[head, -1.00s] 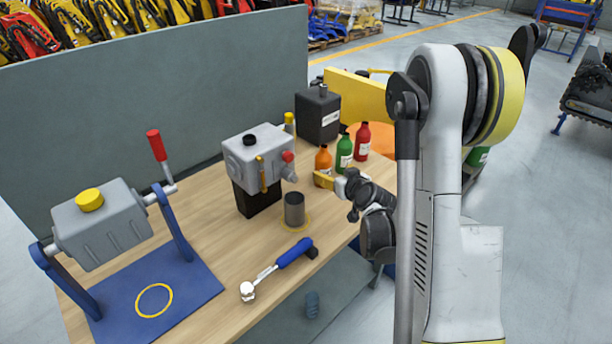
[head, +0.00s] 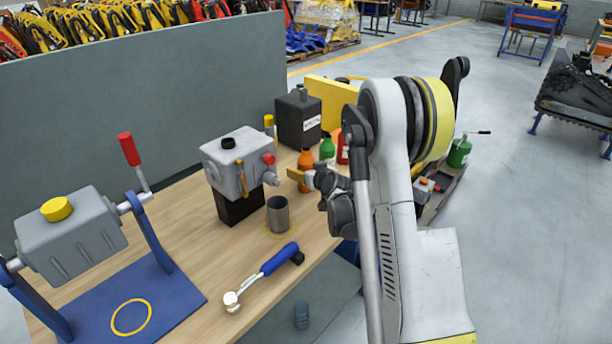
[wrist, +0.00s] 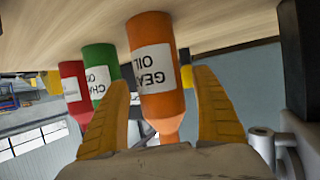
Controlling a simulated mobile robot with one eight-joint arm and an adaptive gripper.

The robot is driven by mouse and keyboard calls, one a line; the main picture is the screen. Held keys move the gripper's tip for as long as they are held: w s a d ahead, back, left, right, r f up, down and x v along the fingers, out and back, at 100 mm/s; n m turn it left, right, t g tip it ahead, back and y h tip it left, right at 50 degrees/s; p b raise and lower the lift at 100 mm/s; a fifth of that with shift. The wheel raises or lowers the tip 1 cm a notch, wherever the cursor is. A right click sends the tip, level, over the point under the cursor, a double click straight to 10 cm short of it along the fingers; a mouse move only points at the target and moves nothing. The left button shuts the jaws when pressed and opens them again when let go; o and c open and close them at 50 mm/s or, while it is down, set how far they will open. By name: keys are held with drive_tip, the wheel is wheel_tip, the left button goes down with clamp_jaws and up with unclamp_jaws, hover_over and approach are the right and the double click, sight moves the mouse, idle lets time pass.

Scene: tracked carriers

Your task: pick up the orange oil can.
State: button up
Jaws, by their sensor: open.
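The orange oil can (head: 305,164) stands upright on the wooden bench, left of a green can (head: 327,150) and a red can (head: 343,147). In the wrist view, which is upside down, the orange can (wrist: 153,65) reads "GEAR OIL". My gripper (head: 297,176) is at the orange can, partly covering its lower part in the head view. In the wrist view, my gripper (wrist: 162,82) is open, one yellow finger on each side of the orange can. I cannot tell whether either finger touches it. The green can (wrist: 99,70) and red can (wrist: 73,88) are beyond the left finger.
A grey machine on a black block (head: 240,205) stands left of my gripper, with a metal cup (head: 278,215) in front. A blue-handled tool (head: 279,259) lies near the bench edge. A black canister (head: 298,120) stands behind the cans. Floor to the right is mostly clear.

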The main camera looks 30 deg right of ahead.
drive_tip(key=c, duration=1.5)
